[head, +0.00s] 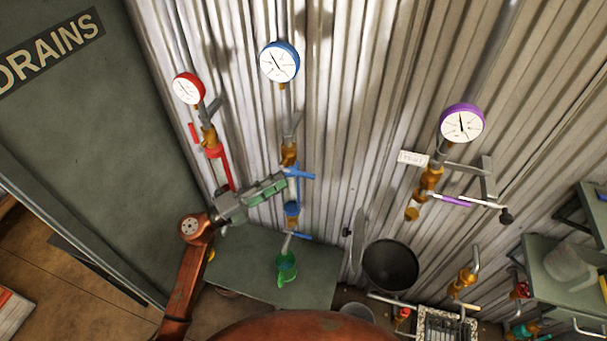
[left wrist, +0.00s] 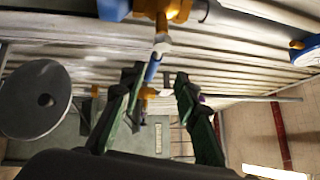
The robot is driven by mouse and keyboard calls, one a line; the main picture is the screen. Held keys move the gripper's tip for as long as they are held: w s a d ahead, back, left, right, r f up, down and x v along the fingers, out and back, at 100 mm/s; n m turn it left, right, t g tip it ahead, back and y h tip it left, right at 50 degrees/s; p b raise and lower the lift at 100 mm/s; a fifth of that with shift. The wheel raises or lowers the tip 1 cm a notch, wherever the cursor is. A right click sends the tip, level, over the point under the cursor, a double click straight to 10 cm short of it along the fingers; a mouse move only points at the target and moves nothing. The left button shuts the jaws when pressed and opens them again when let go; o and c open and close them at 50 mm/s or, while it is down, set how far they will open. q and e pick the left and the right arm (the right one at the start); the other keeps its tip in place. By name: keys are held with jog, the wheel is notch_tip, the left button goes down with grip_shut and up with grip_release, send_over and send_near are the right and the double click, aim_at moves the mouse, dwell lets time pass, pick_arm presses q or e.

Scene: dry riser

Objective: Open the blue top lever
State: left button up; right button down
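The blue top lever (head: 300,173) sticks out to the right from below the brass valve (head: 289,153) on the blue-gauge pipe. My left gripper (head: 281,184) is just left of and below this lever in the head view, its green fingers reaching toward the pipe. In the left wrist view the left gripper (left wrist: 159,76) has its fingers apart, with a blue and white lever-like part (left wrist: 153,68) between or beyond them. I cannot tell whether either finger touches it. A lower blue lever (head: 301,236) is further down the same pipe. My right gripper is not in view.
The blue gauge (head: 280,62) is above the valve. A red-gauge pipe with a red lever (head: 219,153) is close on the left. A purple lever (head: 454,201) is to the right.

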aim_at(303, 173)
pick_arm(q)
jog(key=shift+m+g, duration=0.6)
jog(key=shift+g, duration=0.1)
jog(key=x, duration=0.2)
jog(key=p+x, duration=0.1)
jog(key=x, duration=0.5)
jog(key=shift+s+d+f+p, duration=0.3)
jog(key=shift+d+f, duration=0.1)
jog(key=shift+d, duration=0.05)
jog(key=shift+c, duration=0.6)
grip_shut()
